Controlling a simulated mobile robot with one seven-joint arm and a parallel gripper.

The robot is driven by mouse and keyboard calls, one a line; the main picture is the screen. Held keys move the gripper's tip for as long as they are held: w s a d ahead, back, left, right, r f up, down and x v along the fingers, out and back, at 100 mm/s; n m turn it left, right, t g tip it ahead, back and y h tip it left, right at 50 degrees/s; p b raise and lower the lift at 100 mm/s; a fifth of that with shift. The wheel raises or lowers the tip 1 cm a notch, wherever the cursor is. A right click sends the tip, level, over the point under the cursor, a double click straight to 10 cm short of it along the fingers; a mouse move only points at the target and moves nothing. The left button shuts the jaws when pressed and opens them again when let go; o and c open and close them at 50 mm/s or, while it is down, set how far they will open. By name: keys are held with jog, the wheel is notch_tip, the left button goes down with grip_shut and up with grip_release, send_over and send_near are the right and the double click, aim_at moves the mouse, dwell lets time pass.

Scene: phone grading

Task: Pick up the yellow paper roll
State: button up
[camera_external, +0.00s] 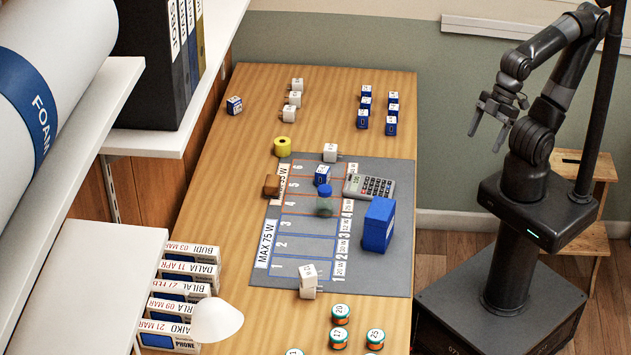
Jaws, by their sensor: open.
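The yellow paper roll (283,146) stands on the wooden table, just beyond the upper left corner of the grey mat. It is small, with a dark hole showing in its top. My gripper (488,125) is open and empty. It hangs in the air to the right of the table, well apart from the roll, with its fingers pointing down and left.
The grey mat (385,272) carries a calculator (370,187), a blue box (378,225), a small bottle (325,203) and white and blue blocks. A brown block (272,185) sits near the roll. More blocks stand on the far table. Shelves line the left side.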

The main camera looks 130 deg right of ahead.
jog(key=w+d+r+m, duration=0.2)
jog(key=w+d+m, duration=0.1)
jog(key=w+d, duration=0.65)
jog(key=w+d+f+m+h, duration=0.1)
jog(key=w+d+f+m, duration=0.25)
jog(key=w+d, duration=0.95)
jog(key=m+g+h, duration=0.2)
jog(key=m+h, duration=0.2)
jog(key=m, duration=0.1)
send_near(284, 143)
jog(key=x, duration=0.4)
jog(key=shift+w+f, duration=0.2)
jog(key=shift+s+x, duration=0.1)
jog(key=shift+x, duration=1.45)
jog(key=shift+s+x, duration=0.15)
jog(key=shift+x, duration=1.4)
jog(key=shift+d, duration=0.15)
jog(key=c, duration=1.1)
